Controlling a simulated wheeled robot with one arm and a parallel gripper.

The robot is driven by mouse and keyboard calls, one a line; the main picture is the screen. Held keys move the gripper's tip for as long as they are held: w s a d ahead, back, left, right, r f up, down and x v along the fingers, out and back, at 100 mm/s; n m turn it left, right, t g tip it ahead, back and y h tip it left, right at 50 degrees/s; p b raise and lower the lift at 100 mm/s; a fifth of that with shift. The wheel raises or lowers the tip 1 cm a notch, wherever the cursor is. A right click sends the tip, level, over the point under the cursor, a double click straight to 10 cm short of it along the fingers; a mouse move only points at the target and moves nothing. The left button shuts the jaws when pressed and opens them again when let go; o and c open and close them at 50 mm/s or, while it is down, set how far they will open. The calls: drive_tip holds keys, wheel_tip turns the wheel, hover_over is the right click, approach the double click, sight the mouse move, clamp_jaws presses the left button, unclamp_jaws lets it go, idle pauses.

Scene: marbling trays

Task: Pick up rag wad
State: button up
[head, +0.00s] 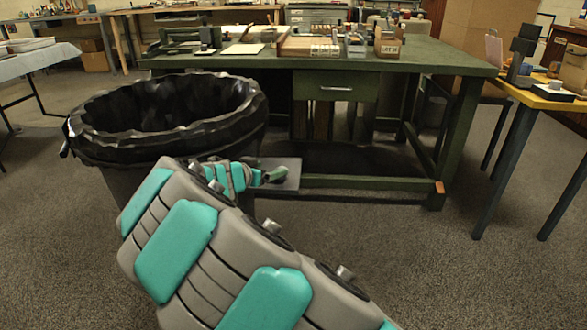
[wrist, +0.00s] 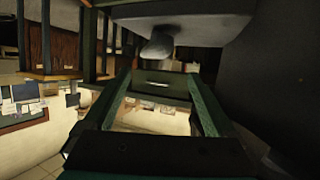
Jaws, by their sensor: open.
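The rag wad looks like a small grey-green lump (head: 276,174) on a small grey surface (head: 289,185) beside the bin in the head view. In the wrist view, which is upside down, the wad (wrist: 157,46) shows against the grey surface (wrist: 190,20), ahead of my gripper. My gripper (wrist: 161,77) is open, its two fingers wide apart with nothing between them, and the wad lies beyond the fingertips. In the head view my arm hides most of my gripper, close to the left edge of the grey surface.
A bin with a black liner (head: 165,160) stands close to my arm on the left; its dark side (wrist: 285,60) fills the right of the wrist view. A green workbench (head: 450,58) with a drawer is behind. A yellow-topped table (head: 535,100) stands right. The carpet at front right is clear.

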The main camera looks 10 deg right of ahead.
sight(281, 168)
drive_tip(key=x, duration=0.2)
drive_tip(key=shift+w+f, duration=0.2)
drive_tip(key=shift+f, duration=0.05)
drive_tip(key=w+d+f, duration=0.2)
drive_tip(key=d, duration=0.1)
drive_tip(key=shift+w+f+p, duration=0.1)
drive_tip(key=shift+f+p, duration=0.05)
drive_tip(key=shift+p, duration=0.15)
drive_tip(key=shift+w+d+f, duration=0.2)
drive_tip(key=shift+w+d, duration=0.05)
drive_tip(key=shift+w, duration=0.15)
drive_tip(key=shift+c, duration=0.3)
drive_tip(key=c, duration=1.3)
